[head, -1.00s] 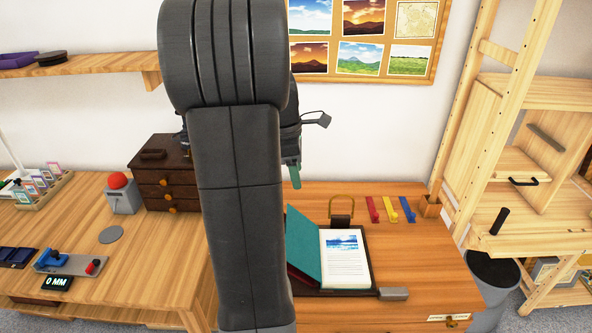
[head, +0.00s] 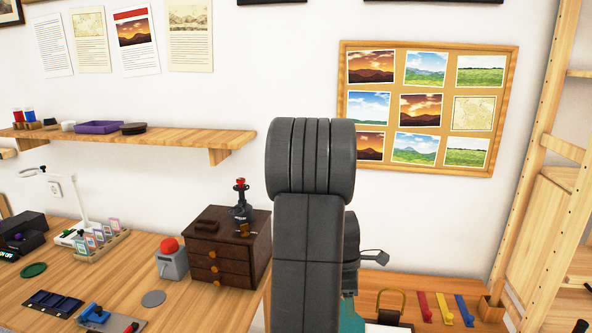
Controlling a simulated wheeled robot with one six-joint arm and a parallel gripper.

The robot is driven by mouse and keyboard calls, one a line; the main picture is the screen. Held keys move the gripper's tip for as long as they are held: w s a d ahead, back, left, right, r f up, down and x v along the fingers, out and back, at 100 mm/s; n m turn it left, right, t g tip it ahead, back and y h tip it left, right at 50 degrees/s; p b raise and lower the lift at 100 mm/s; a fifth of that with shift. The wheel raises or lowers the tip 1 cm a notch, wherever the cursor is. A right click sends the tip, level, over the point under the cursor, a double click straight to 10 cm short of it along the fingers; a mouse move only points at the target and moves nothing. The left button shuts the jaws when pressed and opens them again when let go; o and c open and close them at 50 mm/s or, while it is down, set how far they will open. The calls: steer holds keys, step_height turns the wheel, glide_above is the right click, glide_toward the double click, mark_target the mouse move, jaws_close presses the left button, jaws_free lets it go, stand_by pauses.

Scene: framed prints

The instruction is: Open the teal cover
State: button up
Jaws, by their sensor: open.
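The teal cover (head: 351,316) shows only as a small patch at the bottom edge, just right of my arm. The rest of it is cut off by the frame or hidden behind my arm. A sliver of the white page (head: 386,328) shows right of it. My gripper (head: 349,286) is mostly hidden behind my own arm, with only a bit of its end showing above the cover. It is open. I cannot tell whether it touches the cover.
A brass-handled block (head: 390,306) stands behind the page. Red, yellow and blue pieces (head: 444,308) lie to its right. A dark drawer chest (head: 230,250) and a red-button box (head: 171,258) stand left of my arm. A wooden shelf (head: 180,143) hangs above.

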steer(key=a+f, duration=0.2)
steer(key=shift+w+f+b, duration=0.2)
steer(key=shift+f+b, duration=0.1)
steer(key=shift+b, duration=0.05)
steer(key=shift+d, duration=0.1)
